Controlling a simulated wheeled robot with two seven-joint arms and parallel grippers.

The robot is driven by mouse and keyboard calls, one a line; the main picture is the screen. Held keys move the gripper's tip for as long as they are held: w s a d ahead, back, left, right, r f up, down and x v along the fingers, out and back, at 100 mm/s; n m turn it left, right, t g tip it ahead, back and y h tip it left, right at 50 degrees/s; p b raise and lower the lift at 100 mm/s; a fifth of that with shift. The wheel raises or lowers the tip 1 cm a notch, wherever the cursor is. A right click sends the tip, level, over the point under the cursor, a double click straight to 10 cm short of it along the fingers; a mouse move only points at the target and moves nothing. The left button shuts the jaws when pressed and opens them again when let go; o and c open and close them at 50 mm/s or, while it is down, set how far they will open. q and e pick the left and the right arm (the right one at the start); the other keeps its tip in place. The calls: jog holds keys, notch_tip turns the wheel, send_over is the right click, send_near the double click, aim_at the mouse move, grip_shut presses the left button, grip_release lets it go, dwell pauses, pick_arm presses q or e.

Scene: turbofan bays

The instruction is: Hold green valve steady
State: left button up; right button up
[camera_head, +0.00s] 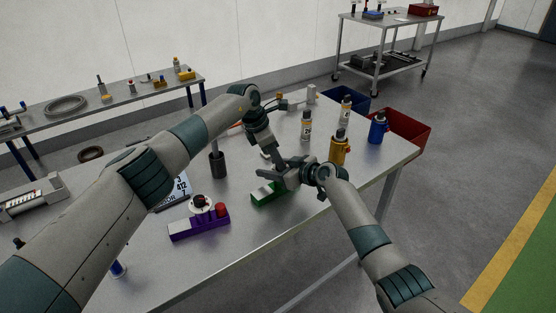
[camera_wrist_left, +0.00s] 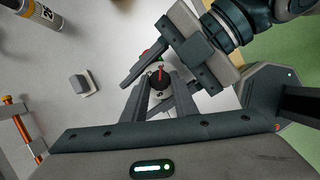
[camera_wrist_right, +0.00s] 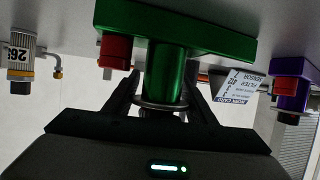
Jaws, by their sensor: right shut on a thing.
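The green valve (camera_head: 268,193) sits on the table near its front edge; its green block, upright green cylinder and red cap show in the right wrist view (camera_wrist_right: 168,75). My right gripper (camera_head: 280,181) is shut on the green cylinder, one finger on each side. My left gripper (camera_head: 270,153) is above the valve, pointing down, with its fingers apart. In the left wrist view a round black knob with a red pointer (camera_wrist_left: 160,78) lies between the left fingertips (camera_wrist_left: 159,90). The arms and grippers partly hide the valve in the head view.
A purple valve (camera_head: 199,226) stands to the left. A dark cylinder (camera_head: 218,165) stands behind it. Yellow (camera_head: 340,150) and blue (camera_head: 378,129) bottles and smaller canisters (camera_head: 307,126) stand to the right. A red bin (camera_head: 408,128) is beyond the table's right end.

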pick_arm(q)
jog(key=shift+c, duration=0.6)
jog(key=shift+a+n, duration=0.1)
jog(key=shift+n, duration=0.2)
jog(key=shift+s+n+t+y, duration=0.1)
jog(key=shift+n+t+y, duration=0.35)
jog(key=shift+n, duration=0.9)
jog(key=shift+n+t+y, duration=0.15)
jog(key=shift+n+t, duration=0.5)
jog(key=shift+n, duration=0.7)
jog(key=o, duration=0.8)
jog(key=shift+m, duration=0.3)
